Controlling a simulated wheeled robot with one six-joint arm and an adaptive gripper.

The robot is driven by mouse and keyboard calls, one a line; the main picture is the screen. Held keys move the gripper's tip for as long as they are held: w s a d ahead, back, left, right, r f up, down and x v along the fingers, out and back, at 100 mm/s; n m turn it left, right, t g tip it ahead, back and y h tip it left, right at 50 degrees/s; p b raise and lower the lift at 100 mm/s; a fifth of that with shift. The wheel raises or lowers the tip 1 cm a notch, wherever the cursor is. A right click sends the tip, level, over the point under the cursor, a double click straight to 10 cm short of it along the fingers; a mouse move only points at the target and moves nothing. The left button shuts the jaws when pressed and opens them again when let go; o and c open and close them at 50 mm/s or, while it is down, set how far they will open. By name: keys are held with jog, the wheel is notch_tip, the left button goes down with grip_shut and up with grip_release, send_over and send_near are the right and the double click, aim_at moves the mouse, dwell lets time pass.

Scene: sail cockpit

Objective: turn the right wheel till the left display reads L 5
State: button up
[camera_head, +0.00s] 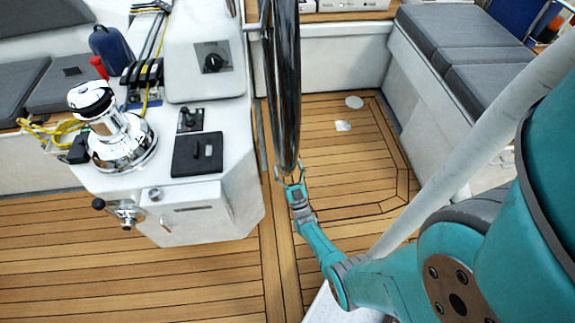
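A dark steering wheel (284,80) stands nearly edge-on to the camera in the upper middle, beside the white console; its top is cut off by the frame. My gripper (289,168) is at the bottom of the wheel's rim. Its two thin fingers are spread, one to each side of the rim, with the rim's lowest part between them. They look apart from the rim, but contact is hard to judge at this size. No display with a readable value shows, and no second wheel is in view.
The white console (247,175) left of the wheel carries a chrome winch (118,138), a black hatch (197,154) and a knob panel (212,58). Grey cushions (455,45) lie at the upper right.

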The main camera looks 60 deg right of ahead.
jog(key=v, duration=0.7)
dwell(0.4)
jog(key=shift+s+a+f, duration=0.1)
jog(key=shift+s+f, duration=0.05)
jog(key=shift+a+f, duration=0.1)
jog(key=shift+a, duration=0.05)
jog(key=s+a+r+n+g+y, duration=0.15)
jog(key=s+a+y, duration=0.35)
jog(key=a, duration=0.5)
jog(key=s+a+r+n+g+y, duration=0.15)
jog(key=s+a+y, duration=0.25)
jog(key=s+a, duration=0.45)
jog(key=s+a+r+n+g+y, duration=0.1)
jog(key=s+a+r+y, duration=0.2)
jog(key=r, duration=0.9)
jog(key=s+a+r+n+g+y, duration=0.1)
jog(key=s+a+r+g+y, duration=0.1)
jog(key=s+a+r, duration=0.4)
notch_tip(320, 180, up, 6)
jog(key=shift+s+a+f+n+y, duration=0.15)
jog(key=shift+s+a+n+y, duration=0.2)
jog(key=shift+s, duration=0.3)
